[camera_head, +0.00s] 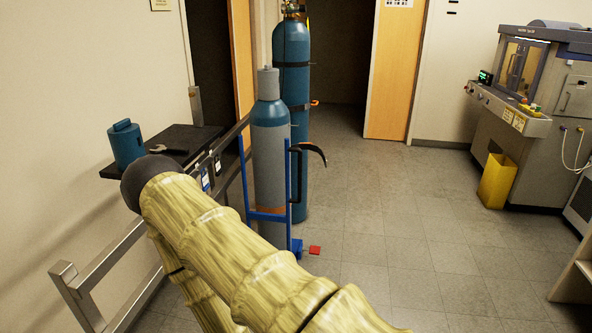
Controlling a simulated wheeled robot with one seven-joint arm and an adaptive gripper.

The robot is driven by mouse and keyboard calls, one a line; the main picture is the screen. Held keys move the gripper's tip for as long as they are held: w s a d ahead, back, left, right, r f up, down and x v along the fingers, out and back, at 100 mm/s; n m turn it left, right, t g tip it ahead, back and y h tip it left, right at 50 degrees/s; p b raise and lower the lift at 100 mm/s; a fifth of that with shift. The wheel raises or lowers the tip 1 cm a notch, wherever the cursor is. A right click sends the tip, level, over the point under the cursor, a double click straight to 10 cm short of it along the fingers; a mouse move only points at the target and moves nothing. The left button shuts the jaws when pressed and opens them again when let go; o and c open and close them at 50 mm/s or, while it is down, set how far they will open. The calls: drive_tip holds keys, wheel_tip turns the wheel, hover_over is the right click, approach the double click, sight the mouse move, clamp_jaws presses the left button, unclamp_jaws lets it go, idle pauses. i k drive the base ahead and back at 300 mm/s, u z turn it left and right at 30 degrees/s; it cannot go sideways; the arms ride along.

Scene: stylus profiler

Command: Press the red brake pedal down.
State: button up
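The red brake pedal (315,250) is a small red block low near the floor. It sticks out to the right of a blue bracket (297,247) at the foot of a blue gas cylinder cart (246,190). The cart holds a grey and teal cylinder (269,150) upright. Its lower end is hidden behind my yellow-sleeved arm, which crosses the lower middle of the view. My gripper is not in view. No contact with the pedal shows.
A taller teal cylinder (292,50) stands behind the cart. A dark shelf (185,140) with a teal container (126,145) and a metal rail (110,260) are on the left. A yellow bin (497,182) and a machine (530,110) stand right. Floor right of the pedal is clear.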

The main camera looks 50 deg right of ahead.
sight(313, 250)
drive_tip(key=z, duration=1.45)
drive_tip(key=i, duration=2.15)
drive_tip(key=z, duration=0.6)
